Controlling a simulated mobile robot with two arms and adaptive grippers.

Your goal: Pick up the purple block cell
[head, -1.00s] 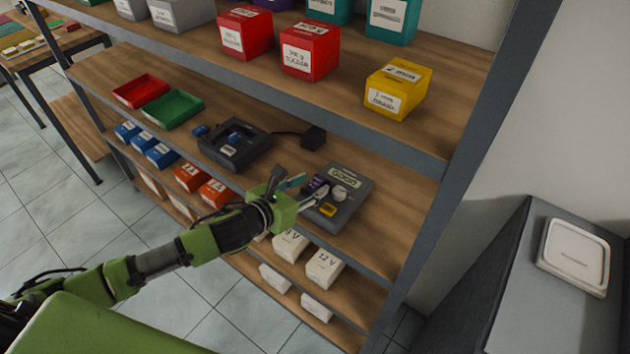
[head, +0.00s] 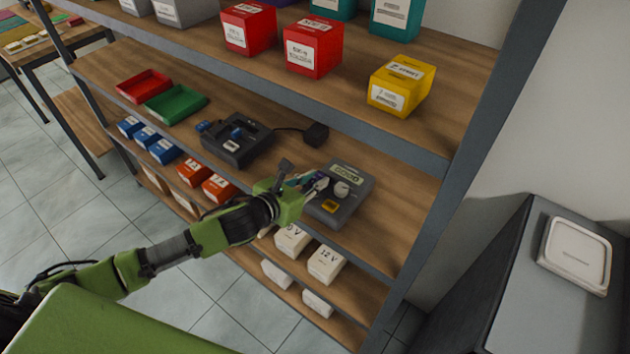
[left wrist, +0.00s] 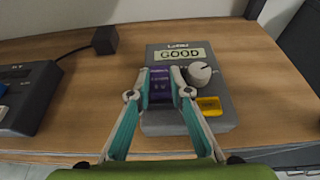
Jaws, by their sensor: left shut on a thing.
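The purple block cell (left wrist: 160,87) is between the fingertips of my left gripper (left wrist: 160,74) in the left wrist view. The fingers are shut on its two sides. It appears over the left part of a grey tester (left wrist: 218,118) whose display reads GOOD; I cannot tell whether it still touches the tester. In the head view my left gripper (head: 314,184) reaches to the left side of the same tester (head: 346,205), and the fingers mostly hide the cell. My right gripper is not in view.
A dark charger (head: 236,142) with a blue cell and a black power plug (head: 316,134) stand left of the tester. Red (head: 144,86) and green (head: 176,103) trays lie further left. A shelf (head: 420,134) with boxes overhangs behind. Bare wood lies right of the tester.

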